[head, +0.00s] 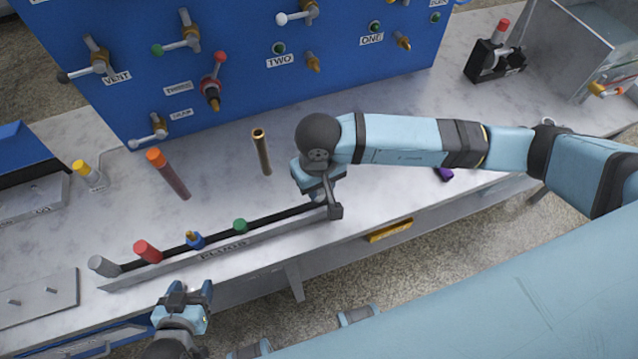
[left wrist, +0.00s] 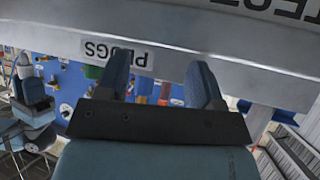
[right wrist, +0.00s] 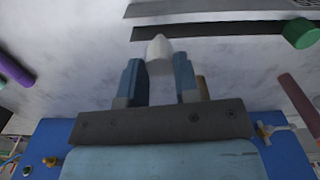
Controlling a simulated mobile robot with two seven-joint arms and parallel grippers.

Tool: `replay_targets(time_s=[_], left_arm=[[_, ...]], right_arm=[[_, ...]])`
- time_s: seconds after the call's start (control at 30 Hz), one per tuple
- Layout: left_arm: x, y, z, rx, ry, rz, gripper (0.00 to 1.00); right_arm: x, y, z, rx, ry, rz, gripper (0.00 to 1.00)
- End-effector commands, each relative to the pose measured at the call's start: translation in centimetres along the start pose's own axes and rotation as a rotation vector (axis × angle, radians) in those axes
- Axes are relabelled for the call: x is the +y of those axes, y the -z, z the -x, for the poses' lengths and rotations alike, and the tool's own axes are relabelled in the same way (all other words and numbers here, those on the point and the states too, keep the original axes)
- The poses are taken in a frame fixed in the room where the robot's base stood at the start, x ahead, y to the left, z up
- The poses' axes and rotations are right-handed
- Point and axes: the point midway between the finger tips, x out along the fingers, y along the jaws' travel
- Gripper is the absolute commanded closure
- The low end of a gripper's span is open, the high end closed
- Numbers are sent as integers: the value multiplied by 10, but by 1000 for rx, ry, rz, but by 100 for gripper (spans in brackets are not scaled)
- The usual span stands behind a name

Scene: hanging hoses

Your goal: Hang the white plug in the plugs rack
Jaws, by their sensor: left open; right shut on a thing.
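The white plug (right wrist: 158,47) shows between the fingertips of my right gripper (right wrist: 159,75) in the right wrist view. In the head view my right gripper (head: 318,190) is over the right end of the plugs rack (head: 222,252), and the arm hides the plug. The rack is a grey rail with a dark slot, which also shows in the right wrist view (right wrist: 225,31). The plug's tip appears close to the slot; I cannot tell whether it touches. My left gripper (head: 190,294) is open and empty in front of the rack. The left wrist view shows the rack's PLUGS label (left wrist: 118,54).
The rack holds a grey plug (head: 103,266), a red plug (head: 147,251), a blue plug (head: 195,240) and a green plug (head: 240,226). An orange-topped rod (head: 168,173) and a brass rod (head: 261,152) stand behind. The blue valve panel (head: 250,85) is at the back.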

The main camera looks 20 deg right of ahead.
Motion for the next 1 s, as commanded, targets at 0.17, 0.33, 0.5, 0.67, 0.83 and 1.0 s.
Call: replay_targets(time_s=[0.17,0.33,0.5,0.67,0.83,1.0], left_arm=[[0,-2,-1,-5,0,2,39],[0,-4,-2,-3,-1,2,39],[0,-5,-4,3,-1,2,39],[0,-5,-4,9,-1,2,39],[0,-6,-4,14,-1,3,39],[0,-7,-5,20,0,3,39]], right_arm=[[0,0,-1,0,0,0,93],[0,0,-4,0,0,0,93],[0,0,-8,0,0,0,93],[0,0,-12,0,0,0,93],[0,0,-15,0,0,0,93],[0,0,-19,0,0,0,93]])
